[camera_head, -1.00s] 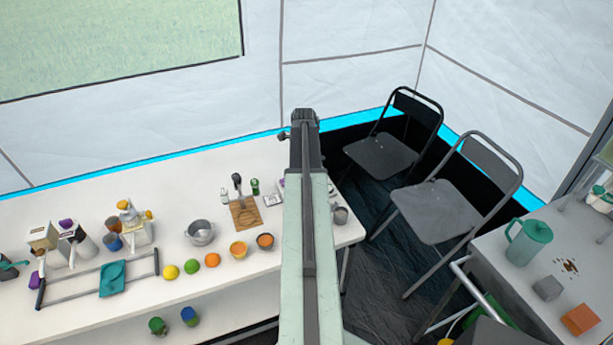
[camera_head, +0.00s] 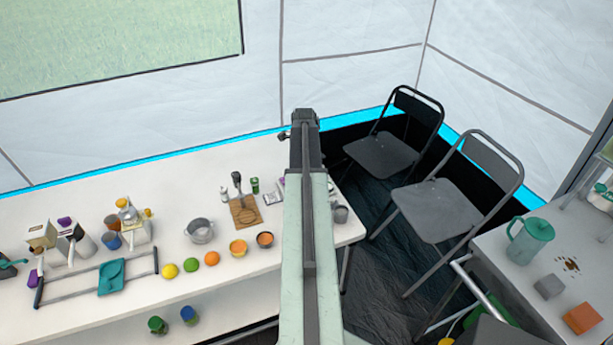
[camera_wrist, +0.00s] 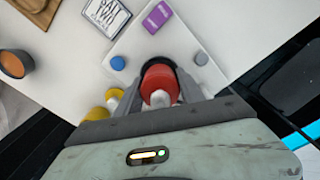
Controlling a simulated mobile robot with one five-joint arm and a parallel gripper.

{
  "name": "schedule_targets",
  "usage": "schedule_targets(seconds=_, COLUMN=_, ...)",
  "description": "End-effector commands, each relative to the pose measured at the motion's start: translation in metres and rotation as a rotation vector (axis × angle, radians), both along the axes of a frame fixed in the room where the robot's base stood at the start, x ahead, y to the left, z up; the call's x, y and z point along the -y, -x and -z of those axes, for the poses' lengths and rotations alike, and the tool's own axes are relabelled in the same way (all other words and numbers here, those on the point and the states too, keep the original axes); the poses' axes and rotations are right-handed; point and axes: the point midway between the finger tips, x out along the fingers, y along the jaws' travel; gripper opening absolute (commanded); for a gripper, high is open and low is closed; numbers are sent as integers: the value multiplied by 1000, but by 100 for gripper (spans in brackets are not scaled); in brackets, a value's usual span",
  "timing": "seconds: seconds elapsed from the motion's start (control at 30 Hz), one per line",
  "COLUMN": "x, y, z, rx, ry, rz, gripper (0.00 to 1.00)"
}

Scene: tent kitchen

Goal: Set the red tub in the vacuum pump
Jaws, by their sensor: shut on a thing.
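In the wrist view my gripper (camera_wrist: 160,92) is shut on the red tub (camera_wrist: 160,78), with one finger on each side of it. A white flat-topped unit, which looks like the vacuum pump (camera_wrist: 137,46), lies below. A dark round opening or ring shows just behind the tub's far edge. I cannot tell whether the tub is inside it or above it. The unit's top carries a blue knob (camera_wrist: 117,63) and a purple label (camera_wrist: 157,17). In the head view my arm hides the gripper, the tub and most of the unit.
The white table (camera_head: 120,190) holds a wooden board (camera_head: 245,211), a metal pot (camera_head: 199,231), fruit and orange cups left of my arm. A yellow item (camera_wrist: 112,98) stands close beside the unit in the wrist view. Black folding chairs (camera_head: 436,210) stand to the right.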

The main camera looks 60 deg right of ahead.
Motion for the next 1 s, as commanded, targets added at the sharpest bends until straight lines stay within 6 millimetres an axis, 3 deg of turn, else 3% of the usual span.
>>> schedule_targets(seconds=0.4, x=0, y=0, z=9, rx=0, ry=0, rz=0, gripper=22)
schedule_targets(seconds=0.43, x=0, y=0, z=9, rx=0, ry=0, rz=0, gripper=50)
schedule_targets(seconds=0.47, x=0, y=0, z=8, rx=0, ry=0, rz=0, gripper=54)
schedule_targets(seconds=0.77, x=0, y=0, z=8, rx=0, ry=0, rz=1, gripper=54)
schedule_targets(seconds=1.0, x=0, y=0, z=-11, rx=0, ry=0, rz=1, gripper=54)
